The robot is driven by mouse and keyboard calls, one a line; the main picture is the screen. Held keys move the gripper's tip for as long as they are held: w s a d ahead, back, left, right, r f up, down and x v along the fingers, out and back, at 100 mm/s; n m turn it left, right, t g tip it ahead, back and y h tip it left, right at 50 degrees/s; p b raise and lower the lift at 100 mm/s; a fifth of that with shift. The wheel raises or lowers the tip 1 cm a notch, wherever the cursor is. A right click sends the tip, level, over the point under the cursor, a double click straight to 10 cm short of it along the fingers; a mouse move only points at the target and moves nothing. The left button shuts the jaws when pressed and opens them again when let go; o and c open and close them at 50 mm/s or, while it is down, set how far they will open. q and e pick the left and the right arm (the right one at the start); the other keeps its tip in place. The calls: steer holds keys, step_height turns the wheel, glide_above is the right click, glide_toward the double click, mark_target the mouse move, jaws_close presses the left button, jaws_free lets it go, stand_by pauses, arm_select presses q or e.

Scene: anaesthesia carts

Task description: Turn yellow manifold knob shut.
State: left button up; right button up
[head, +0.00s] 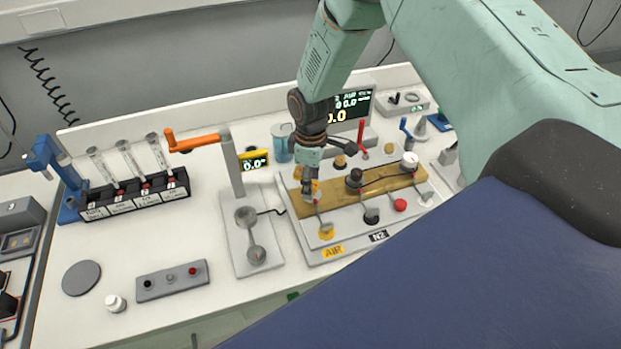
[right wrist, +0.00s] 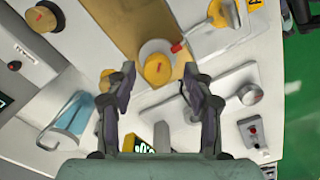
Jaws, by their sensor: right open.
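The brass manifold block (head: 385,186) lies across a white panel on the bench. Its left end carries a yellow knob (head: 315,187), partly hidden by my gripper in the head view. In the right wrist view the yellow knob (right wrist: 157,70) is round with a short red mark and sits on a pale round base. My right gripper (head: 311,172) points down over that end of the block. Its two fingers (right wrist: 158,84) are open, one on each side of the knob in the picture, with gaps visible. Contact cannot be seen. My left gripper is not in view.
A yellow AIR valve (head: 326,232) with a lever stands in front of the block. A dark knob (head: 355,177) and a white knob (head: 409,160) stand farther along it.

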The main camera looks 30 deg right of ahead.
steer(key=shift+s+d, duration=0.1)
steer(key=shift+c, duration=0.4)
steer(key=shift+d+f, duration=0.1)
steer(key=shift+d, duration=0.05)
steer(key=c, duration=0.3)
steer(key=shift+w, duration=0.2)
steer(key=shift+c, duration=0.7)
steer(key=c, duration=0.3)
jaws_close()
steer(key=shift+m, duration=0.3)
